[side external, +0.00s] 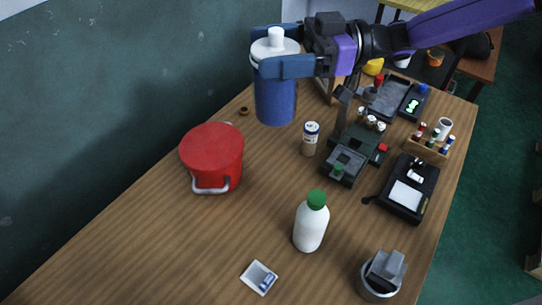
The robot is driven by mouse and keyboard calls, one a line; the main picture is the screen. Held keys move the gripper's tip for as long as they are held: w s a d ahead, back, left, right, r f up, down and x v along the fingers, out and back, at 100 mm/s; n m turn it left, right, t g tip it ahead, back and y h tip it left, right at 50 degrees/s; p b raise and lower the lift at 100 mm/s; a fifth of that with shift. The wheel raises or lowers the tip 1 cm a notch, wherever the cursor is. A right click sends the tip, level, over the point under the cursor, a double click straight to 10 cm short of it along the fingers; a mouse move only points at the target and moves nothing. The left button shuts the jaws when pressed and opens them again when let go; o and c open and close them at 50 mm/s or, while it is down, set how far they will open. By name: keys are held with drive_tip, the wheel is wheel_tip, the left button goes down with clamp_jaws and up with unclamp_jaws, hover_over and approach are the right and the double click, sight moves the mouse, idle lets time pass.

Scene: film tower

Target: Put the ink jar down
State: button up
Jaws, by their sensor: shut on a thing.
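The ink jar appears to be the blue jar (275,102) with a white lid and knob, at the upper middle of the side external view. My gripper (259,50) has come in from the right, and its two blue fingers are shut around the upper part of the jar. The near finger hides part of the jar below the lid. The jar is upright. Its base shows against the wooden table (150,240), but I cannot tell how far above the table it is.
A red pot (212,157) stands left of the jar, and a small battery-like can (310,138) to its right. A green-capped white bottle (310,222), a small card (259,278) and a grey cup (380,275) are nearer. Devices (408,188) crowd the right. Bare wood lies front left.

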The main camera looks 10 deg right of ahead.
drive_tip(key=shift+s+a+f+n+g, duration=0.15)
drive_tip(key=shift+s+a+n+g, duration=0.2)
drive_tip(key=shift+s+a, duration=0.4)
wheel_tip(320, 180, down, 30)
drive_tip(key=shift+w+d+f, duration=0.25)
drive_tip(key=shift+f, duration=0.2)
drive_tip(key=o, duration=1.7)
drive_tip(key=d, duration=1.2)
drive_tip(key=shift+w+r, duration=0.1)
drive_tip(key=shift+w, duration=0.2)
